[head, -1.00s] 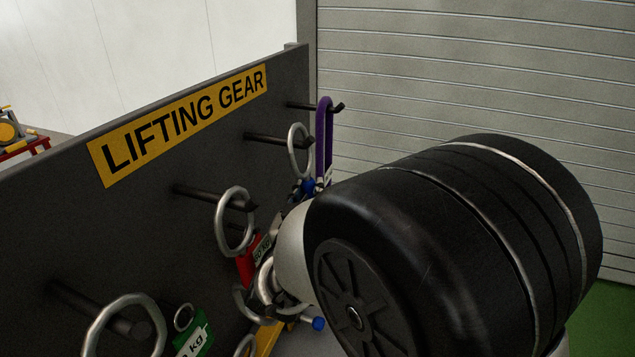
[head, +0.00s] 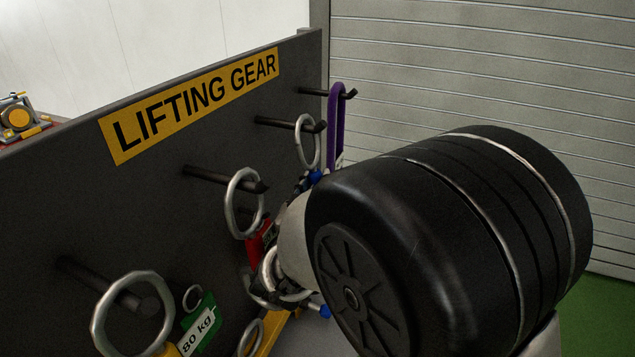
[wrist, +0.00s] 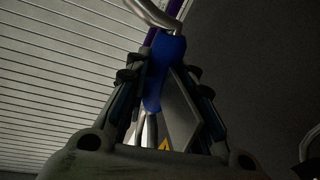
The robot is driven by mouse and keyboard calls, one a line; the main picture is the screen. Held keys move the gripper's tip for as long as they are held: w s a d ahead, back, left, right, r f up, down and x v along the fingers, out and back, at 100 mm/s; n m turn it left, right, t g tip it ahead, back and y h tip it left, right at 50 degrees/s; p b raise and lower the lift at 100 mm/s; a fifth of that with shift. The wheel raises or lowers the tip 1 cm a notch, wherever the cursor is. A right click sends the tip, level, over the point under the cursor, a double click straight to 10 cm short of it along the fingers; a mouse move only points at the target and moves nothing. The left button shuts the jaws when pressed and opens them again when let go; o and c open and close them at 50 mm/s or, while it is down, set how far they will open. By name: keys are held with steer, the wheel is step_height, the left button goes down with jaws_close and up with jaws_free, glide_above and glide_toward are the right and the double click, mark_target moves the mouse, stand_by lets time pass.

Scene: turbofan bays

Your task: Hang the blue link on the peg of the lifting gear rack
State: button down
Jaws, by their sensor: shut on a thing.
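In the wrist view my gripper (wrist: 160,75) is shut on the blue link, its blue body (wrist: 168,55) between the fingers. A silver ring (wrist: 153,12) shows just beyond the blue body. In the head view a bit of blue (head: 316,176) shows under a silver ring (head: 298,142), with my gripper mostly hidden behind my arm. This ring appears to be around a dark peg (head: 275,122) of the lifting gear rack (head: 60,190), its top a little above the peg. Whether it touches the peg, I cannot tell.
A purple sling (head: 335,120) hangs on the farther peg. Nearer pegs hold a ring with a red tag (head: 254,249) and a ring near a green 80 kg tag (head: 199,325). A grey shutter (head: 480,60) stands behind.

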steer(key=c, duration=1.3)
jaws_free()
steer(key=shift+f, duration=0.15)
steer(key=s+a, duration=0.2)
steer(key=s, duration=1)
steer(key=s+d+f+g+y, duration=0.2)
steer(key=s+d+g, duration=1)
steer(key=s+d, duration=0.7)
steer(key=s, duration=0.3)
steer(key=shift+f+m+g+y, duration=0.3)
steer(key=shift+g+y, duration=0.1)
